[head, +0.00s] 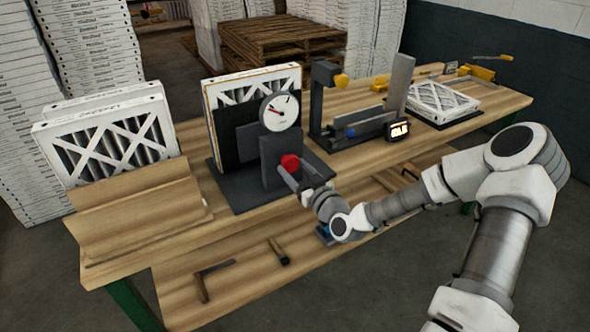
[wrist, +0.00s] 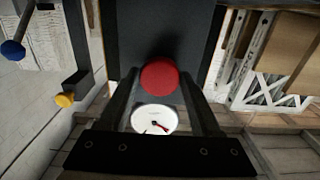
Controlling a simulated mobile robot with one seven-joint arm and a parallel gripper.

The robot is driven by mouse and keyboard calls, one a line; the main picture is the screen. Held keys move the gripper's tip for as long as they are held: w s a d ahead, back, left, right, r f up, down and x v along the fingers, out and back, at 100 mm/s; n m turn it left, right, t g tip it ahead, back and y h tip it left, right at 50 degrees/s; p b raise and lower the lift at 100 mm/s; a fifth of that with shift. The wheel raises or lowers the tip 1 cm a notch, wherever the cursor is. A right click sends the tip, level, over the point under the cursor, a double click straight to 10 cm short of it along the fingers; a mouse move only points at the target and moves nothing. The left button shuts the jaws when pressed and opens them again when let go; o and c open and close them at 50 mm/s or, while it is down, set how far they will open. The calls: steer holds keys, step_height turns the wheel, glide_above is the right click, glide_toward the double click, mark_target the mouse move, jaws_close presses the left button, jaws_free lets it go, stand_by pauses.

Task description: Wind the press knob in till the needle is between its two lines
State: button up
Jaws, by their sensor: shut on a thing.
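The press (head: 240,185) is a dark grey fixture on the wooden bench, with a boxed filter (head: 211,90) upright in it. Its round white dial (head: 282,120) stands on top and has a red needle. The needle points to the upper left in the head view, but the two lines are too small to tell apart from it. The red press knob (head: 290,161) is on the front of the press. My gripper (head: 292,170) is shut on the knob, with one finger on each side. The wrist view shows the knob (wrist: 160,77) between the fingers and the dial (wrist: 154,119) below it.
Boxed filters (head: 105,130) lean behind a wooden cradle (head: 140,215) at the left. A grey fixture with a yellow knob (head: 341,81) and a small display (head: 398,130) stand to the right. Another filter (head: 440,100) lies further right. Tools lie on the lower shelf.

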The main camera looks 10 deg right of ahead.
steer(key=c, duration=0.4)
steer(key=shift+m+b, duration=0.6)
steer(key=shift+m, duration=2.4)
steer(key=shift+a, duration=0.1)
steer(key=o, duration=1.4)
steer(key=shift+c, duration=0.2)
steer(key=shift+s, duration=0.15)
